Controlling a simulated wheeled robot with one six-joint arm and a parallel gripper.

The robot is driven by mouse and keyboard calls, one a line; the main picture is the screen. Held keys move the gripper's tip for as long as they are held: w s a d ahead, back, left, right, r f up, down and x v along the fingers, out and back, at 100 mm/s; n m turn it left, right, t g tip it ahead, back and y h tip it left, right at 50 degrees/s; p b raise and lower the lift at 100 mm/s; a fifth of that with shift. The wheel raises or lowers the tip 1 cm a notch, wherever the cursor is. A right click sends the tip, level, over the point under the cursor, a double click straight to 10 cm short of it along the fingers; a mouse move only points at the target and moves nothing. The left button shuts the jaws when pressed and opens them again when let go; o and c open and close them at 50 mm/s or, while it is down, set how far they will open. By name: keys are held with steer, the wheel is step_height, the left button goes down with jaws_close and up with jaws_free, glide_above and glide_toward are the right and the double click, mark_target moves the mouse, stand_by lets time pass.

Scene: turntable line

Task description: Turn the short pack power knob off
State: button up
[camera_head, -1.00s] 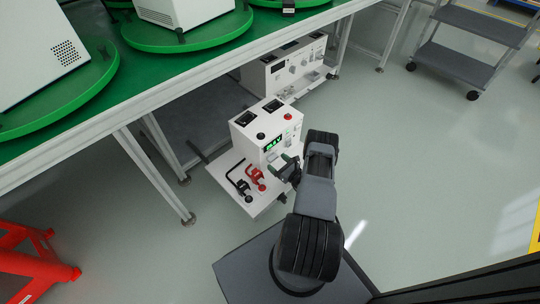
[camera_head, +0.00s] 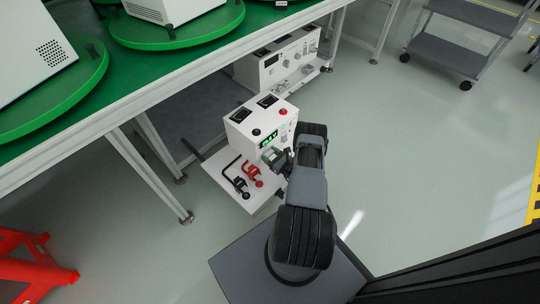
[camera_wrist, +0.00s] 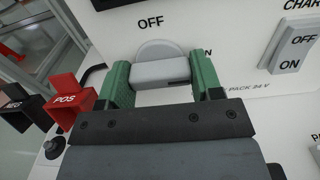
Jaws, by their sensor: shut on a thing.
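A white power unit (camera_head: 262,119) stands on a low shelf below the green bench, with a lit green display (camera_head: 268,142). In the head view my gripper (camera_head: 274,156) is at the panel, hiding the knob.
A grey charge switch (camera_wrist: 292,45) is right of the knob. A red POS connector (camera_wrist: 68,97) and a black connector (camera_wrist: 18,105) are at left. A second white unit (camera_head: 278,62) stands behind. Open floor lies to the right.

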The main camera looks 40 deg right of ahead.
steer(key=c, duration=0.3)
steer(key=shift+c, duration=0.2)
steer(key=shift+n, duration=0.3)
steer(key=n+b, duration=0.1)
steer(key=n, duration=0.2)
steer(key=n+b, duration=0.1)
steer(key=n, duration=0.3)
steer(key=shift+n+b, duration=0.3)
steer(key=n+b, duration=0.1)
steer(key=n, duration=0.4)
steer(key=shift+n+b, duration=0.5)
steer(key=shift+n, duration=1.8)
